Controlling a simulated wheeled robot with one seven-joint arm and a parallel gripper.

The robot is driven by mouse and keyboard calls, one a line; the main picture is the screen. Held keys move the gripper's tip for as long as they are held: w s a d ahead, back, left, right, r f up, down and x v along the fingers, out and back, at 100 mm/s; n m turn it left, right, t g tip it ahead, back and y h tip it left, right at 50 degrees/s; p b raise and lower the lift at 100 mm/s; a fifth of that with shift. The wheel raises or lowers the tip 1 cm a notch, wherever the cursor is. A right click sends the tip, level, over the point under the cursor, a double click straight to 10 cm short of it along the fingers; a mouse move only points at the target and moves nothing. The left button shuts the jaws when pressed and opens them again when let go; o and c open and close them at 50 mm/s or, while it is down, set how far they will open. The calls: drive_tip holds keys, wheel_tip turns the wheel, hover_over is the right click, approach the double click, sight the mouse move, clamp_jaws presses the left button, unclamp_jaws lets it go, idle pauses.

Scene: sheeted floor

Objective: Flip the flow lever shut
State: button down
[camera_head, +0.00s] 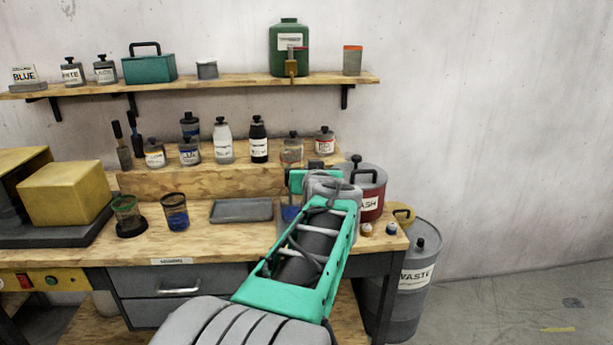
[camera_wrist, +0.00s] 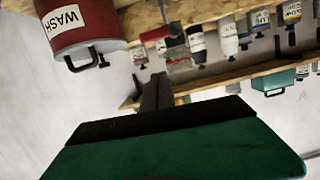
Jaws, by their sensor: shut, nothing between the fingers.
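A green jug (camera_head: 289,45) with a white label stands on the wall shelf in the head view. A brass tap (camera_head: 290,68) sticks out low on its front and hangs over the shelf edge. The tap's lever is too small for me to tell its position. In the wrist view, which is upside down, my gripper (camera_wrist: 157,80) has its dark fingers together and empty, pointing toward the bench and wall.
A red WASH can (camera_head: 371,190) stands close right of my arm; it also shows in the wrist view (camera_wrist: 82,25). Several bottles line the bench riser (camera_head: 200,180). A grey tray (camera_head: 241,210) lies left of my arm. A WASTE drum (camera_head: 410,285) stands at the bench's right end.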

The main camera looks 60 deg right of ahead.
drive_tip(key=v, duration=0.7)
drive_tip(key=shift+b, duration=0.45)
drive_tip(key=shift+a, duration=0.1)
